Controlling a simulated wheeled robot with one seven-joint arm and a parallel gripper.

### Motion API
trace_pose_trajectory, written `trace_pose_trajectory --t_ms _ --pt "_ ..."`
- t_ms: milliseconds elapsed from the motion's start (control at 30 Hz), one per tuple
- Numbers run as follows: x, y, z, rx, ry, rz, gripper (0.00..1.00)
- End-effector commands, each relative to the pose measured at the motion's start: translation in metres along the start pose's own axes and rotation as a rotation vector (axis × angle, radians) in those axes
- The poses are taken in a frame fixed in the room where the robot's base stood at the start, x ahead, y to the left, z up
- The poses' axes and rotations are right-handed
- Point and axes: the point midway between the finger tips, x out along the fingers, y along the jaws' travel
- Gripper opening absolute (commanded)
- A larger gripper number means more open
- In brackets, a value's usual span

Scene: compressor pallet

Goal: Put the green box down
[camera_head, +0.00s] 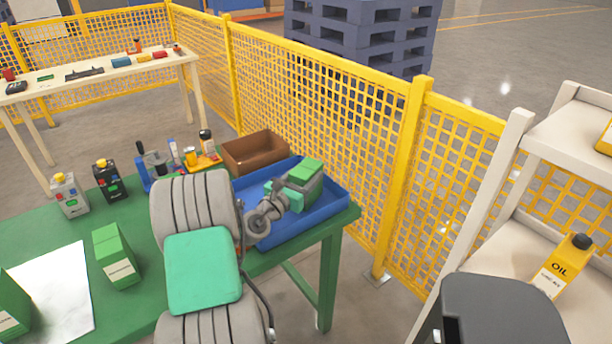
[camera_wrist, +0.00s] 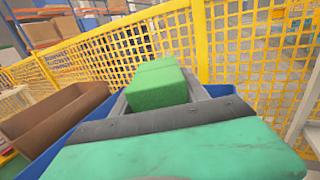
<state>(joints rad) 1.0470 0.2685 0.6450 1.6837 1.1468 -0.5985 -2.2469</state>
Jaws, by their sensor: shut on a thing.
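A green box (camera_head: 312,170) is held in my gripper (camera_head: 304,187) over the right part of the blue tray (camera_head: 335,205). In the wrist view the green box (camera_wrist: 158,88) sits between the two grey fingers of my gripper (camera_wrist: 157,97). My gripper is shut on it. The underside of the box is hidden, so I cannot tell whether it touches the tray floor. My arm hides the near left part of the tray. Another green box (camera_head: 117,258) with a pale label stands on the green table (camera_head: 150,310), and a third (camera_head: 12,305) is at the left edge.
A brown bin (camera_head: 255,152) stands just behind the blue tray. Bottles (camera_head: 110,182) and small tools stand along the table's far side. A yellow mesh fence (camera_head: 370,130) runs close behind the table. A shelf with an oil bottle (camera_head: 563,268) is at right.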

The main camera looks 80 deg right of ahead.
Motion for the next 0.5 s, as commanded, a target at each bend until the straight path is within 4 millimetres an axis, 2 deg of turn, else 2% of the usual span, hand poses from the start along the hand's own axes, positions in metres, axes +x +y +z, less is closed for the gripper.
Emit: trace_pose_trajectory --t_ms 33,67,300,500 --pt "0.0000 0.0002 -0.0020 -0.001 -0.001 0.000 0.00" --pt "-0.0001 0.0001 -0.0024 -0.001 0.001 0.000 0.54" --pt "-0.0002 0.0000 -0.0019 -0.001 0.001 0.000 0.74" --pt "-0.0002 0.0000 -0.0018 0.000 0.001 0.000 0.74"
